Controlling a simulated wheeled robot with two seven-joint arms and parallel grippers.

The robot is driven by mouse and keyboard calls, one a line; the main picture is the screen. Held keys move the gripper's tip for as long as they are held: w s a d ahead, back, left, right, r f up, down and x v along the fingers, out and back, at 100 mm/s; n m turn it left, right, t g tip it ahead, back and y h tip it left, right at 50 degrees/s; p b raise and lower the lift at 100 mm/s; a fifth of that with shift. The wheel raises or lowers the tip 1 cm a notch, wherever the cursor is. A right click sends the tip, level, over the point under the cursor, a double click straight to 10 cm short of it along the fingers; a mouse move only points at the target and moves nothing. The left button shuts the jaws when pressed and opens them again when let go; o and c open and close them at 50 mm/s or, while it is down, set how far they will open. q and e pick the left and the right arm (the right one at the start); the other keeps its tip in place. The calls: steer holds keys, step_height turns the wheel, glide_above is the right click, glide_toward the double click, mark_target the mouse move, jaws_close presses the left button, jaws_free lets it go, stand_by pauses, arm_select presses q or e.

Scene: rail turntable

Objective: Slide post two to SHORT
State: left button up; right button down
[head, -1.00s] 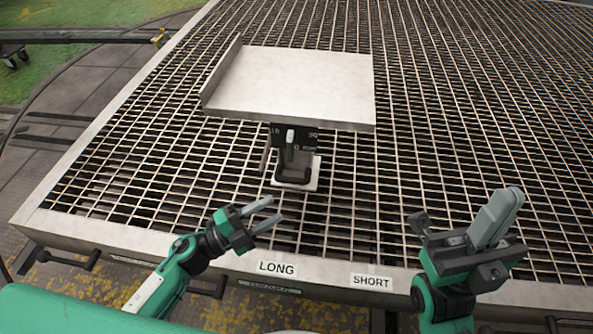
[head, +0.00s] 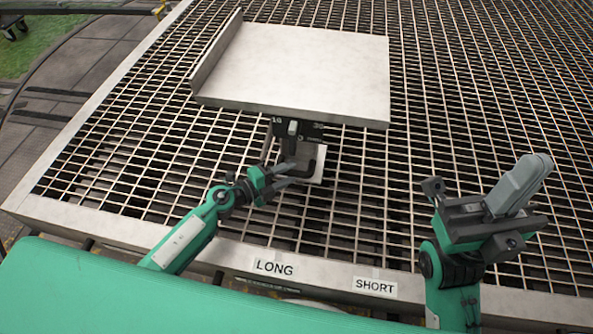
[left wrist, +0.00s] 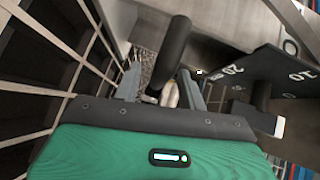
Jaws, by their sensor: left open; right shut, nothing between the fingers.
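One post (head: 318,165) stands on the grating on a pale square foot, carrying a flat pale plate (head: 300,70). Under the plate is a black scale (head: 330,133) with white numbers; it also shows in the left wrist view (left wrist: 270,72). A light marker (head: 293,127) sits near its left end. A dark handle is at the post's front; in the left wrist view the handle (left wrist: 172,50) stands between my left fingers. My left gripper (head: 292,175) is open at the handle; I cannot tell whether it touches. My right gripper (head: 515,195) is shut and empty, off to the right.
LONG (head: 273,268) and SHORT (head: 375,287) labels are on the pale front rim (head: 220,250) of the grating. The grating (head: 440,110) is clear right of the post.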

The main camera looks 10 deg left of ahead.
arm_select(q)
steer(key=shift+x, duration=1.75)
steer(key=shift+s, duration=0.1)
jaws_close()
